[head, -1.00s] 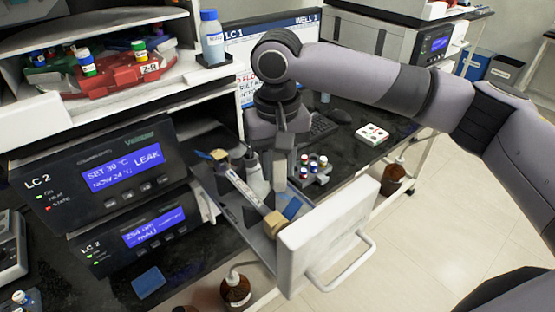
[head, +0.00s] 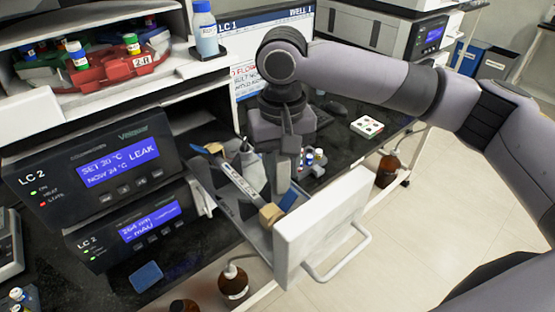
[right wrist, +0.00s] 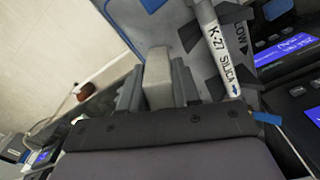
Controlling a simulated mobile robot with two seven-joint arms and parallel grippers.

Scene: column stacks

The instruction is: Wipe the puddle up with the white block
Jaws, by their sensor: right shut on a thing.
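My right gripper (head: 284,165) is over the open drawer, behind its white front panel (head: 318,230). In the right wrist view its two grey fingers (right wrist: 157,85) are shut on the pale white block (right wrist: 157,70), with the block's end sticking out between them. A white column marked K-27 SILICA (right wrist: 215,40) lies beside the block; it also shows in the drawer in the head view (head: 240,182). I cannot make out the puddle's outline on the grey drawer floor (right wrist: 185,20). My left gripper is not in view.
A white bottle (head: 251,168) stands by the gripper, with a vial rack (head: 313,162) behind. LC 2 units, one reading LEAK (head: 118,165), stand left. A blue pad (head: 146,276) lies on the dark counter.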

